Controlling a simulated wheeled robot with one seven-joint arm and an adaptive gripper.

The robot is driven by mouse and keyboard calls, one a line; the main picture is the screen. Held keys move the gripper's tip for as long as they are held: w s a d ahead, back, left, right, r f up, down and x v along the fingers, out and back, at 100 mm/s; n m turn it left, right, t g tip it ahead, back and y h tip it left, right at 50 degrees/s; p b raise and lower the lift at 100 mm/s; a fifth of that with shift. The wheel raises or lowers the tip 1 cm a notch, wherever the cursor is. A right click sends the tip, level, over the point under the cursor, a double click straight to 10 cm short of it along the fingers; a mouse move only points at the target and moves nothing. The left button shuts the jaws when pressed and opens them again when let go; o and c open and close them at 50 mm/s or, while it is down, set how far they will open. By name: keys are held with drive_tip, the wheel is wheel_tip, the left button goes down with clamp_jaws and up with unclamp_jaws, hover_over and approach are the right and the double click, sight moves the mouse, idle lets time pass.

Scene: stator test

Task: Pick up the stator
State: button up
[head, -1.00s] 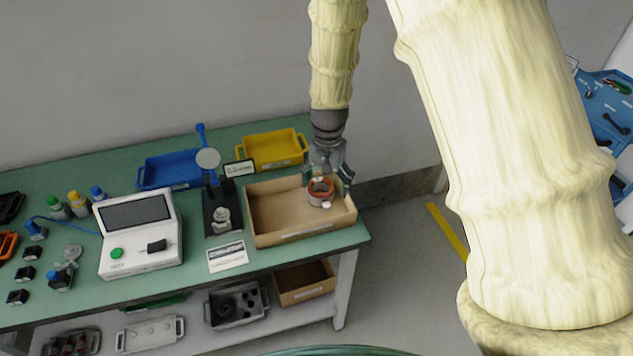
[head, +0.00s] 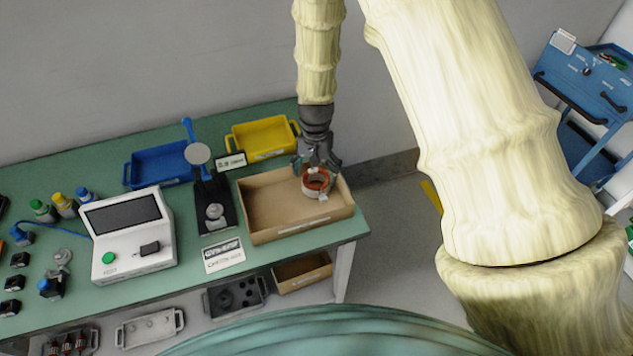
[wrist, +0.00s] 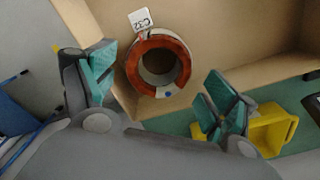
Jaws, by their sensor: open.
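The stator (head: 315,182) is a ring with an orange-red top rim and a pale side, with a white tag on it. It is at the right end of the cardboard box (head: 262,232) on the bench. In the wrist view the stator (wrist: 180,52) shows its open bore and a tag reading C32. My gripper (head: 316,164) is just behind and above the stator in the head view. In the wrist view its two green-padded fingers (wrist: 160,98) are spread wide, with the stator beyond and between them. Nothing is held.
The box walls stand close around the stator. A yellow bin (head: 262,139) and a blue bin (head: 158,165) are behind. A black stand (head: 216,208) with a blue lever is left of the box, and a white tester (head: 130,235) is farther left.

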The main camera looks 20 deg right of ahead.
sight(316, 182)
drive_tip(key=shift+s+f, duration=0.2)
drive_tip(key=shift+w+f+p, duration=0.1)
drive_tip(key=shift+f+p, duration=0.75)
drive_tip(key=shift+f, duration=1.7)
drive_tip(key=c, duration=1.3)
drive_tip(key=shift+r, duration=0.1)
drive_tip(key=shift+c, duration=1.1)
drive_tip(key=shift+r, duration=0.15)
